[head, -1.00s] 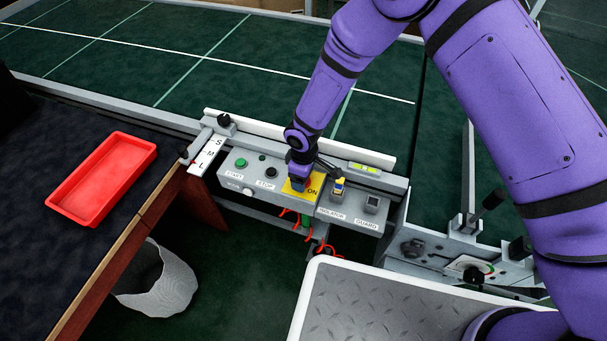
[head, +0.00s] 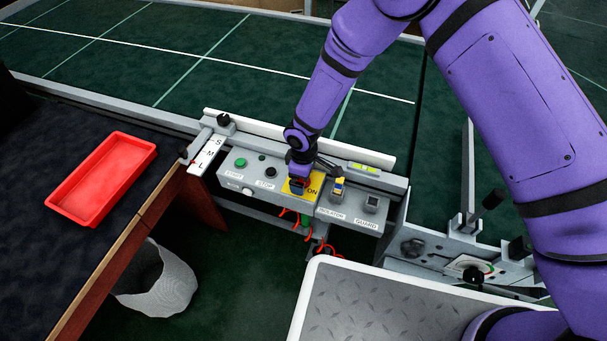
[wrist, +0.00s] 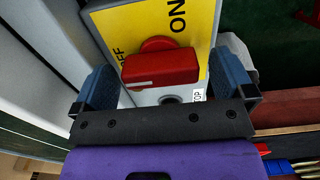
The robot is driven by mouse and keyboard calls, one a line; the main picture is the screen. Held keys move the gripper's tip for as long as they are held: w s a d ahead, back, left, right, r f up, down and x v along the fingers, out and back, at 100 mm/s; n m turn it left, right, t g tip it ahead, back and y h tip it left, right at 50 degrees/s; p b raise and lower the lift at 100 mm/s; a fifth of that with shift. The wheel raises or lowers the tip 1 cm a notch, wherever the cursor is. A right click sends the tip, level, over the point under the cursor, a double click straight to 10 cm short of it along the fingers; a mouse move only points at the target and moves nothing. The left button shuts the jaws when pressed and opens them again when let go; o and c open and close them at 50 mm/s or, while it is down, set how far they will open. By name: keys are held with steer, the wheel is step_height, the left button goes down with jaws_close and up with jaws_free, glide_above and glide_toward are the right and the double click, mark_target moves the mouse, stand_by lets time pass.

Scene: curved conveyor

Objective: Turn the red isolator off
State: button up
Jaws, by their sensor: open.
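The red isolator handle (wrist: 160,67) sits on a yellow plate (wrist: 190,20) marked ON and OFF in the wrist view. The handle lies nearly level across that picture, with a pale line on its near face. ON is above it and OFF is at its left, partly covered. My gripper (wrist: 167,86) is open, with one blue finger pad on each side of the handle. A gap shows at both ends of the handle. In the head view my gripper (head: 299,183) is down over the yellow plate (head: 312,190) and hides most of the handle.
A red tray (head: 103,178) lies on the dark table at left.

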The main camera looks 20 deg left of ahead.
step_height(320, 180, up, 11)
steer(key=shift+f, duration=0.15)
stand_by(0.7)
steer(key=w+d+r+m+t, duration=0.1)
steer(key=w+d+r+m, duration=0.15)
steer(key=d+r, duration=0.5)
steer(key=w+d+r+m+t, duration=0.1)
steer(key=w+d+r, duration=0.35)
steer(key=r, duration=0.55)
steer(key=s+d+r+m, duration=0.3)
steer(key=d+r+m, duration=0.1)
steer(key=d+r, duration=0.9)
steer(key=s+d+r+m+t, duration=0.2)
steer(key=s+d+r+m, duration=0.3)
steer(key=s+d+r, duration=0.65)
steer(key=s+d+m+t, duration=0.1)
steer(key=s+d+m, duration=0.3)
steer(key=s+d, duration=0.4)
steer(key=s, duration=0.3)
steer(key=shift+m, duration=0.35)
